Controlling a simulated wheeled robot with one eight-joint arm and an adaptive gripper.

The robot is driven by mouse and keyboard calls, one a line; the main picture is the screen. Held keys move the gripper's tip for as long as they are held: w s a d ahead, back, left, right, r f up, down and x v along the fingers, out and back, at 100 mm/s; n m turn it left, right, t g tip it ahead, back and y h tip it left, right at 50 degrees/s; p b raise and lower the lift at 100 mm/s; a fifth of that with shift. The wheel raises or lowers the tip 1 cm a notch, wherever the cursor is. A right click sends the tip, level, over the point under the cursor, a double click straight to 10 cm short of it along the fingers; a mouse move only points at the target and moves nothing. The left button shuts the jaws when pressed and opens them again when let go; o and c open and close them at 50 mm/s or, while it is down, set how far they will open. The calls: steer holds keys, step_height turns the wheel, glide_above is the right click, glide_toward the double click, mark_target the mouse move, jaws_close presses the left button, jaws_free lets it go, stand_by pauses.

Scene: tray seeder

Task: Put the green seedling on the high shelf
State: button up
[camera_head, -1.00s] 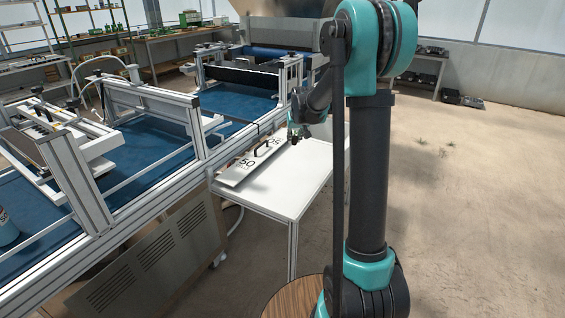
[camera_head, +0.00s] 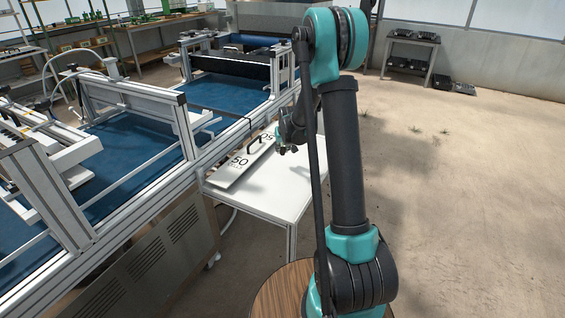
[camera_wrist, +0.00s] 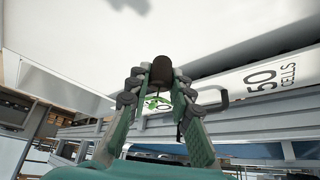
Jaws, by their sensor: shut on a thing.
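The seedling shows in the wrist view as a dark brown plug (camera_wrist: 161,70) with small green leaves (camera_wrist: 154,103). My gripper (camera_wrist: 159,77) is shut on the plug, one finger on each side. In the head view my gripper (camera_head: 283,147) is small, over or beside the white table, and the seedling cannot be made out there. A tall rack (camera_head: 72,14) stands at the back left; I cannot tell whether it holds the high shelf.
The white table (camera_head: 262,197) bears a plate marked 50 (camera_head: 228,177) with a dark handle (camera_head: 253,141). The long seeder with blue belts (camera_head: 135,140) runs along the left. A low stand with black trays (camera_head: 412,41) is at the back. The floor at right is clear.

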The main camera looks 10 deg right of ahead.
mark_target(282, 165)
steer(key=shift+f, duration=3.45)
steer(key=o, duration=0.4)
steer(key=shift+f, duration=0.15)
steer(key=o, duration=0.5)
steer(key=shift+c, duration=0.2)
